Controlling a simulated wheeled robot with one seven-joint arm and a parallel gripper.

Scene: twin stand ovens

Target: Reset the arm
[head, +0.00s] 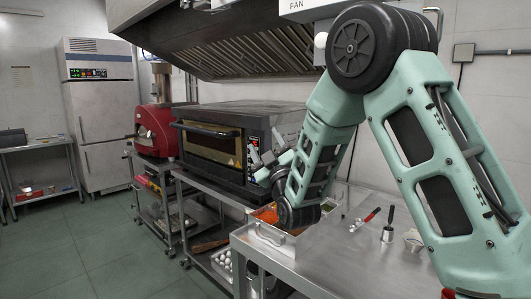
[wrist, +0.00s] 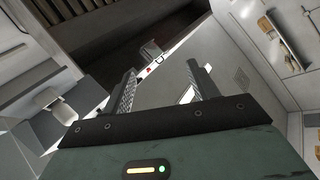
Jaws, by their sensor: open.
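My green arm reaches in from the right in the head view and bends down over the steel table. My gripper (head: 259,161) shows small at its end, in front of the stand oven (head: 212,148). In the wrist view the two ridged fingers of my gripper (wrist: 166,82) stand apart, with nothing between them. I cannot tell from these views whether the gripper touches the oven.
The steel table (head: 335,260) holds a tray with orange contents (head: 268,215), a red-handled tool (head: 371,216) and a metal cup (head: 388,234). A red oven (head: 158,130) and a tall fridge (head: 100,110) stand farther left. A hood (head: 240,50) hangs above. The left floor is clear.

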